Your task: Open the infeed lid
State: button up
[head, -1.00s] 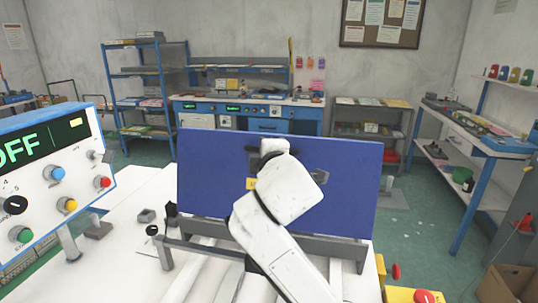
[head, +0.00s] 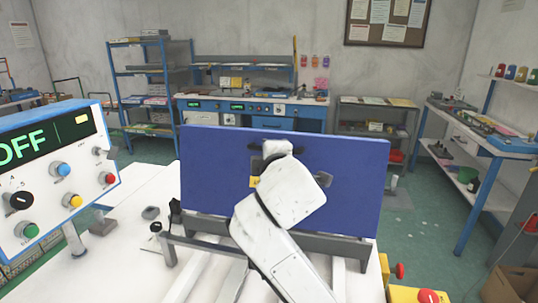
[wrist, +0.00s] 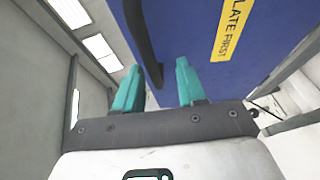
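The infeed lid (head: 345,180) is a wide blue panel standing nearly upright above a grey frame on the white machine. Its black handle (head: 254,146) is near the top edge, partly hidden behind my white wrist. In the wrist view, the blue lid (wrist: 195,25) fills the upper right, with a yellow label (wrist: 231,28) reading "LATE FIRST". The dark handle (wrist: 140,40) reaches down toward the gap between my fingertips. My gripper (wrist: 158,68) has its two teal fingers apart, close to the handle; contact cannot be told. The head view mostly hides the fingers.
A control panel (head: 55,165) reading "OFF" stands at left, with knobs and buttons. A yellow box with a red button (head: 428,296) is at lower right. Shelves and a blue workbench (head: 270,115) stand at the back. Open green floor lies to the right.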

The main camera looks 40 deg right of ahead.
jog(key=shift+r, duration=0.1)
jog(key=p+v, duration=0.3)
jog(key=v, duration=0.7)
jog(key=shift+s+a+p, duration=0.2)
jog(key=shift+s+p, duration=0.1)
jog(key=shift+s, duration=0.05)
